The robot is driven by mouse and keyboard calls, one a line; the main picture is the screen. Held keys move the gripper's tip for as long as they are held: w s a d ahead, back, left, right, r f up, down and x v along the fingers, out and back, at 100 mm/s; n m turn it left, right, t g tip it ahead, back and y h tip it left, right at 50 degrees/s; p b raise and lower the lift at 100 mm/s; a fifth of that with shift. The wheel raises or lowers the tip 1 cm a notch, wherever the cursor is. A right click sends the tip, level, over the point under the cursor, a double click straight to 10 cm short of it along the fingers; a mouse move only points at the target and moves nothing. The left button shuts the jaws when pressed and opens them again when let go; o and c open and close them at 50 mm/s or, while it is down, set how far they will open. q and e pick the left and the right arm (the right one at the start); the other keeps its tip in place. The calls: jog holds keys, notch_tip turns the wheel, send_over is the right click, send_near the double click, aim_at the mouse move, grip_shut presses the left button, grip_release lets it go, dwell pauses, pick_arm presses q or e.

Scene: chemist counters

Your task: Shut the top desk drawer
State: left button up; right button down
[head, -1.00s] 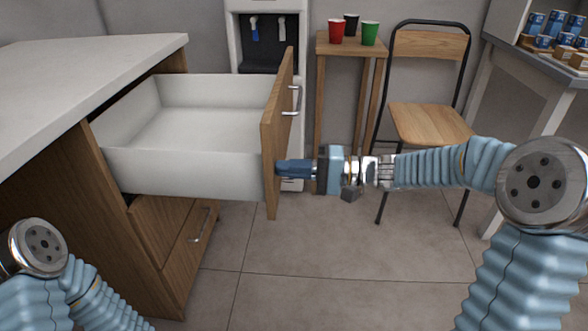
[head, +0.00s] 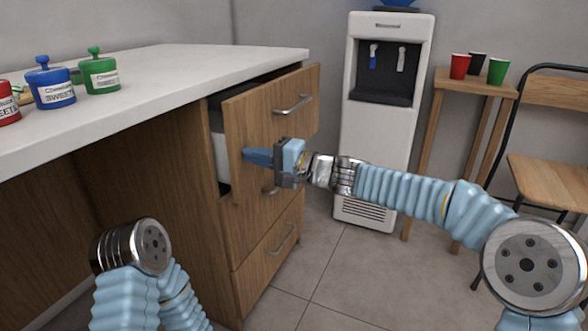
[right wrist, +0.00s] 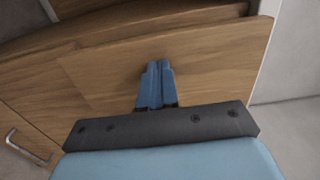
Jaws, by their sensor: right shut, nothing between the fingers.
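The top desk drawer (head: 245,117) has a wooden front with a metal handle (head: 292,105) and stands slightly out from the white-topped desk. A dark gap and a strip of its white side show between front and desk. My right gripper (head: 246,155) is shut and empty, its blue fingertips at the drawer front, below and left of the handle. In the right wrist view the shut fingers (right wrist: 157,82) point at the wooden front; contact looks likely but is not certain. My left arm shows at the lower left, but its gripper is out of view.
A lower drawer (head: 262,265) is closed beneath. Blue (head: 52,88) and green (head: 100,75) sweets jars stand on the desktop (head: 190,70). A water cooler (head: 385,135), a stool with cups (head: 470,85) and a chair (head: 545,180) stand at the right. The floor before them is clear.

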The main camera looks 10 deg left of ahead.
aim_at(236, 149)
jog(key=x, duration=0.5)
jog(key=shift+r, duration=0.3)
